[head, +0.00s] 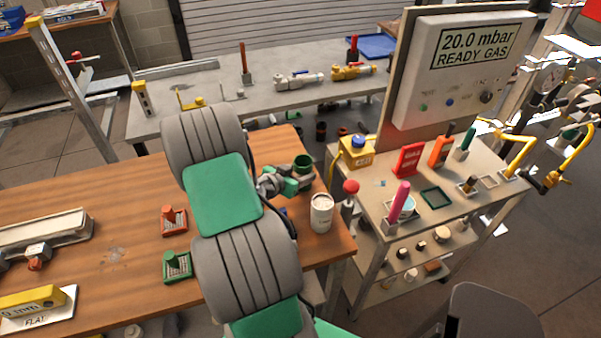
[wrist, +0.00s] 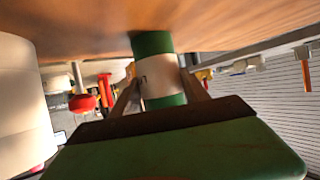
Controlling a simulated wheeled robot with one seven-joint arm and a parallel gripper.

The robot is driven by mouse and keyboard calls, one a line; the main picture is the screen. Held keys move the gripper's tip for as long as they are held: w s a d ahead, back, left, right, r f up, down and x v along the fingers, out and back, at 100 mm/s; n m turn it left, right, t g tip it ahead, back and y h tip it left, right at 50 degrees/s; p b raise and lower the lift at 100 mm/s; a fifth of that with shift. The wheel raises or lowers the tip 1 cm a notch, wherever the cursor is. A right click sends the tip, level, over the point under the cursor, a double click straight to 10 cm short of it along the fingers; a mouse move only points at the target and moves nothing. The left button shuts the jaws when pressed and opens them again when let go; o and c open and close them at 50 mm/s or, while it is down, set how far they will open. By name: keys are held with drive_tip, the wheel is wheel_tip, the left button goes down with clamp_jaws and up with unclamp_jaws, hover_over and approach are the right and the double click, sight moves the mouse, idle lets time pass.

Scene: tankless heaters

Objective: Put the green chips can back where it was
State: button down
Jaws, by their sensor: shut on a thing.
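The green chips can (wrist: 153,43) is green with a white band. My gripper (wrist: 159,82) is shut on it, one finger on each side at the band. In the head view the can (head: 303,163) shows as a small green cylinder at my gripper (head: 295,180), by the right end of the wooden table (head: 110,255). In the wrist view its far end meets the brown wood surface; I cannot tell whether it touches. My arm hides part of the table.
A white can (head: 321,213) stands close by at the table's right corner. Red (head: 174,221) and green (head: 177,266) holders stand left of my arm. A cart (head: 440,190) with a red knob and several upright items is just right.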

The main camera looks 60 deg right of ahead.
drive_tip(key=c, duration=0.6)
unclamp_jaws()
drive_tip(key=shift+o, duration=0.2)
